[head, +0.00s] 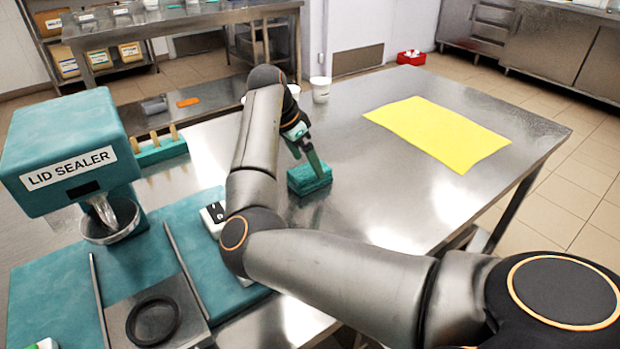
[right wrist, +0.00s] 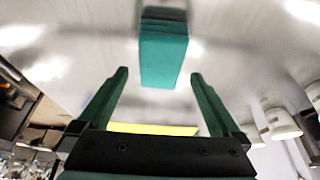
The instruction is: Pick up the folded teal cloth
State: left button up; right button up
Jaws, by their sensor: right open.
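The folded teal cloth (head: 309,179) is a small thick block on the steel table, near the middle of the head view. In the right wrist view the cloth (right wrist: 163,58) lies ahead of the fingertips, roughly centred between them, with its folded layers at the far end. My right gripper (head: 313,166) is above and close to the cloth in the head view. Its two green fingers (right wrist: 158,75) are spread open with nothing between them. Whether a finger touches the cloth cannot be told. My left gripper is not in view.
A yellow sheet (head: 440,131) lies flat at the right of the table (head: 400,200). A teal lid sealer (head: 65,150) stands at the left. A teal rack (head: 160,150) and a white cup (head: 320,89) stand farther back. Bare steel surrounds the cloth's right side.

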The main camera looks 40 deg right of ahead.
aim_at(309, 170)
jog(key=x, duration=0.4)
jog(key=shift+a+b, duration=0.2)
jog(key=shift+b, duration=0.1)
jog(key=shift+f+p, duration=0.25)
jog(key=shift+p, duration=0.3)
dwell(0.3)
jog(key=c, duration=1.2)
jog(key=shift+c, duration=0.2)
